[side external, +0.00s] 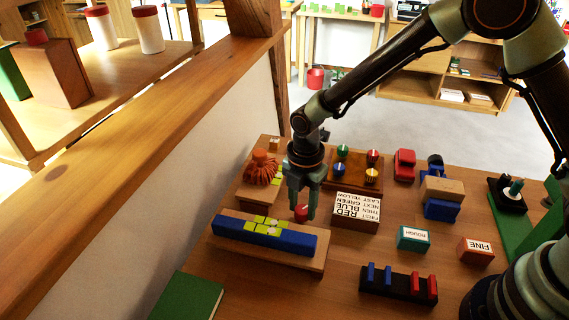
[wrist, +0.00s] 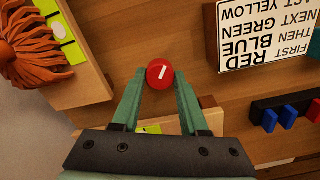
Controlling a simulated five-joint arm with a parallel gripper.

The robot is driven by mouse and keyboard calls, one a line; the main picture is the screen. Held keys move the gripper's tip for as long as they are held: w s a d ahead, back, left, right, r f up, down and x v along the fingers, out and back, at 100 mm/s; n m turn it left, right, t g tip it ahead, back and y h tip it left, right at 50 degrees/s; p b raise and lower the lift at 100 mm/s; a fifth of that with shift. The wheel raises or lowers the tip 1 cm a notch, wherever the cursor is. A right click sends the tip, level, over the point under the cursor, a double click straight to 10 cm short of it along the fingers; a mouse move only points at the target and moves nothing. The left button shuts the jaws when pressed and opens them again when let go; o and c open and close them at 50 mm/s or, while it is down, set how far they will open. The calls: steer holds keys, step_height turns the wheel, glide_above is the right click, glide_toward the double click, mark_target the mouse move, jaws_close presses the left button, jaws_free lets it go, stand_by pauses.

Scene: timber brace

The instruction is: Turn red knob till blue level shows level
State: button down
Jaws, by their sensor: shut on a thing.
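The red knob (side external: 302,213) is a small round red piece with a white line, beside the far edge of the blue level's board. In the wrist view the red knob (wrist: 159,73) sits between my fingertips, its white line slanted. My gripper (side external: 302,208) points down and is shut on the red knob; my gripper also shows in the wrist view (wrist: 160,82). The blue level (side external: 288,239) is a long blue bar with yellow-green windows, lying on a wooden board.
A sign block (side external: 356,211) stands right of the knob. Behind it is a board of coloured knobs (side external: 357,177). An orange tasselled thing (side external: 261,168) is at the left. A dark rack (side external: 398,285) with blue and red pegs is in front.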

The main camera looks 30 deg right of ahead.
steer(key=m, duration=0.8)
steer(key=shift+m, duration=0.4)
steer(key=m, duration=0.4)
steer(key=shift+m, duration=0.3)
steer(key=m, duration=0.4)
steer(key=shift+m, duration=0.3)
steer(key=m, duration=1.1)
steer(key=shift+m, duration=0.3)
steer(key=shift+c, duration=2.2)
jaws_free()
